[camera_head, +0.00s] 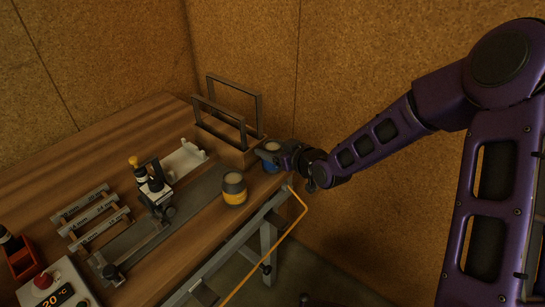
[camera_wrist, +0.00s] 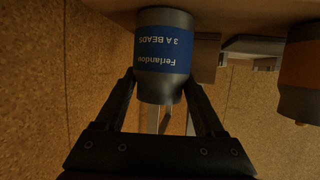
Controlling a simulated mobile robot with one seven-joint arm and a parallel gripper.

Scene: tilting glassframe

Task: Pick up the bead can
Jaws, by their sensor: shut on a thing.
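The bead can (camera_wrist: 164,48) is a grey metal can with a blue label reading "3 A BEADS", which appears upside down in the wrist view. My gripper (camera_wrist: 160,80) is shut on it, one finger on each side of the can's body. In the head view the blue can (camera_head: 271,163) shows partly behind my gripper (camera_head: 278,156), at the right edge of the wooden table. I cannot tell whether its base touches the table.
A grey and yellow can (camera_head: 234,189) stands nearby on the table (camera_head: 110,130); an orange-labelled can (camera_wrist: 300,70) shows at right in the wrist view. A wooden holder with metal frames (camera_head: 232,150) is close to the bead can. A cork-like wall (camera_head: 360,60) stands behind.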

